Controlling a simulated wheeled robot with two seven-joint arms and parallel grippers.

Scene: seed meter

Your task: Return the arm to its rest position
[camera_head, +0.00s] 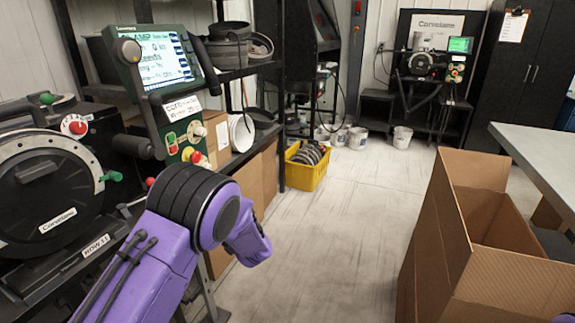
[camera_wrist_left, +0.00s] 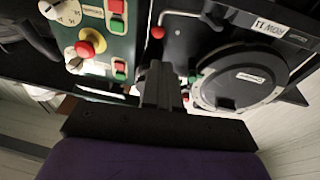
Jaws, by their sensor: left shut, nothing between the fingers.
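My left arm (camera_head: 140,268) shows in the head view as a purple link with a black ringed joint, at the lower left in front of the machine. Its gripper does not show there. In the left wrist view my left gripper (camera_wrist_left: 160,84) is shut and empty, with its dark fingers together. Beyond it stand the seed meter machine's round black cover (camera_wrist_left: 238,78) and the green control panel (camera_wrist_left: 97,38). In the head view the same machine (camera_head: 45,192) and panel with a lit screen (camera_head: 162,62) stand at the left. My right gripper is not in view.
An open cardboard box (camera_head: 430,235) stands at the right, beside a grey table (camera_head: 540,150). A yellow crate (camera_head: 306,177) sits on the floor by the shelf (camera_head: 262,72). A second machine (camera_head: 425,65) stands at the back. The middle floor (camera_head: 345,225) is clear.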

